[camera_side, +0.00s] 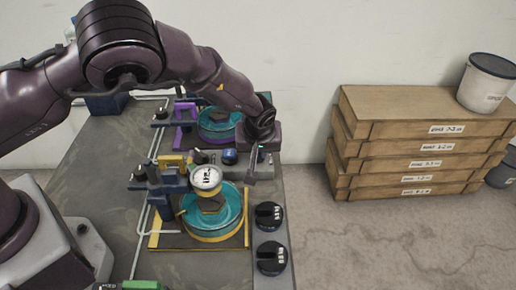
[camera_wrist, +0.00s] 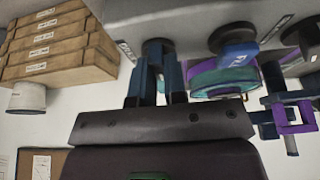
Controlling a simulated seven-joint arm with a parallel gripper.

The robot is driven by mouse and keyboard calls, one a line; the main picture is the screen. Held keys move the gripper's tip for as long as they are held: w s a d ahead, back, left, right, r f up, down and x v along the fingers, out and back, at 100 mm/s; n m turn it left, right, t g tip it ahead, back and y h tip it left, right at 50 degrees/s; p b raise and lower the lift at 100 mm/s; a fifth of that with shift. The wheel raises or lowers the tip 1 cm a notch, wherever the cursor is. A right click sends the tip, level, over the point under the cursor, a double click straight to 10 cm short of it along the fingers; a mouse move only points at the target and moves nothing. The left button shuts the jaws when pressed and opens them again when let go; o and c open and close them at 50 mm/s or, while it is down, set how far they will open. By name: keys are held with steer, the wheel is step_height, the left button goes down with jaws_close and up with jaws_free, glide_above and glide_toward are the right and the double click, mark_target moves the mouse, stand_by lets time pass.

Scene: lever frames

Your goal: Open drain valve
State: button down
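My gripper (camera_side: 258,165) is at the right edge of the bench, beside the far fixture, pointing down. In the wrist view its two dark blue fingers (camera_wrist: 157,85) stand apart with a gap between them. A dark round knob (camera_wrist: 158,44) lies just beyond the fingertips; whether they touch it I cannot tell. A blue knob (camera_side: 229,157) is left of the gripper, and a blue-handled knob (camera_wrist: 236,52) shows in the wrist view. Two black knobs (camera_side: 270,215) (camera_side: 271,258) are on the near right edge. Labels are unreadable, so I cannot tell which is the drain valve.
A teal round housing with a white gauge (camera_side: 206,179) stands in a yellow frame (camera_side: 199,247) nearby. A purple frame (camera_side: 185,125) is at the back. Stacked wooden boxes (camera_side: 425,150) and a white bucket (camera_side: 487,85) stand right of the bench. The floor between is clear.

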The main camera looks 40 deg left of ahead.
steer(key=shift+m, duration=0.4)
steer(key=m+h, duration=0.1)
steer(key=m, duration=0.1)
steer(key=shift+a+m+t, duration=0.1)
steer(key=shift+m+t, duration=0.3)
steer(key=m, duration=0.1)
steer(key=m+h, duration=0.1)
steer(key=m, duration=0.1)
steer(key=shift+f+m+t+h, duration=0.1)
steer(key=shift+m+t+h, duration=0.2)
steer(key=m+h, duration=0.1)
steer(key=m, duration=0.2)
steer(key=shift+a+m, duration=0.1)
steer(key=shift+m, duration=0.2)
steer(key=shift+m+h, duration=0.9)
steer(key=shift+m, duration=1.1)
steer(key=shift+g, duration=0.4)
